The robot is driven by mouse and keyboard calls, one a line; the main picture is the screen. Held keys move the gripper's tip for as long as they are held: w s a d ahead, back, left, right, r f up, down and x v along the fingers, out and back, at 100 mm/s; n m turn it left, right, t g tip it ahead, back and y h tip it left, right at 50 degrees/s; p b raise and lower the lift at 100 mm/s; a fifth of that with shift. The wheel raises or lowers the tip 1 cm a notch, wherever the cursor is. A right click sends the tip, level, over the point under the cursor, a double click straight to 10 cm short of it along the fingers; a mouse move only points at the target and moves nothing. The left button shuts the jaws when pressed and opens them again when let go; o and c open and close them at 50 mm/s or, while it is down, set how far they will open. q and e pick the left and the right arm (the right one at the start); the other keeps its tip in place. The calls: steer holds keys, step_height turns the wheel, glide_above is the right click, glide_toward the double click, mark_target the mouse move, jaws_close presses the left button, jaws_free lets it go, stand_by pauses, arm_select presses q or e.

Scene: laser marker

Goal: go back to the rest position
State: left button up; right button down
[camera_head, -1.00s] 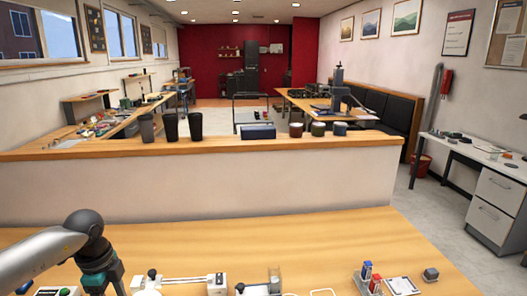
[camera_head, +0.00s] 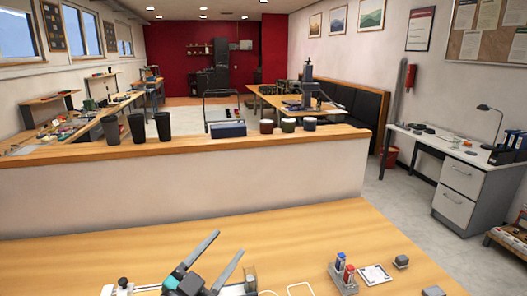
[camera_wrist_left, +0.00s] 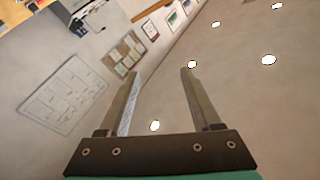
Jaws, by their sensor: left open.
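My left gripper (camera_head: 228,243) shows at the bottom centre of the head view, above the near wooden table (camera_head: 330,222). Its two long grey fingers are spread apart and point up and away to the right. Nothing is between them. In the left wrist view the same open fingers (camera_wrist_left: 160,73) point at the ceiling and the upper wall, with empty space between them. My right gripper is not in view.
On the near table stand a small holder with red and blue items (camera_head: 343,270), a white card (camera_head: 375,274) and a grey block (camera_head: 401,262). A white-sided counter (camera_head: 180,190) with dark cups (camera_head: 136,128) stands behind. Free floor lies at the right.

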arm_select(q)
steer(key=s+a+f+n+g+y, duration=0.4)
steer(key=s+a+f+n+y, duration=0.4)
steer(key=a+f+n+y, duration=0.25)
steer(key=s+d+f+m+g+h, duration=0.1)
steer(key=s+f+g, duration=0.4)
steer(key=s, duration=0.5)
steer(key=s+d+f+m+g+h, duration=0.1)
steer(key=s+d+f+g, duration=0.1)
steer(key=s+f+g, duration=0.5)
steer(key=s+f+b, duration=0.2)
steer(key=f+b, duration=0.1)
steer(key=f, duration=0.9)
steer(key=s+f+b, duration=0.2)
steer(key=f+b, duration=0.1)
steer(key=f, duration=0.9)
steer(key=s+a+f+b, duration=0.3)
steer(key=s+f+b, duration=0.2)
steer(key=s+f, duration=1)
step_height(320, 180, down, 4)
steer(key=shift+s+f+y, duration=0.2)
steer(key=shift+f+y, duration=0.05)
steer(key=shift+y, duration=0.1)
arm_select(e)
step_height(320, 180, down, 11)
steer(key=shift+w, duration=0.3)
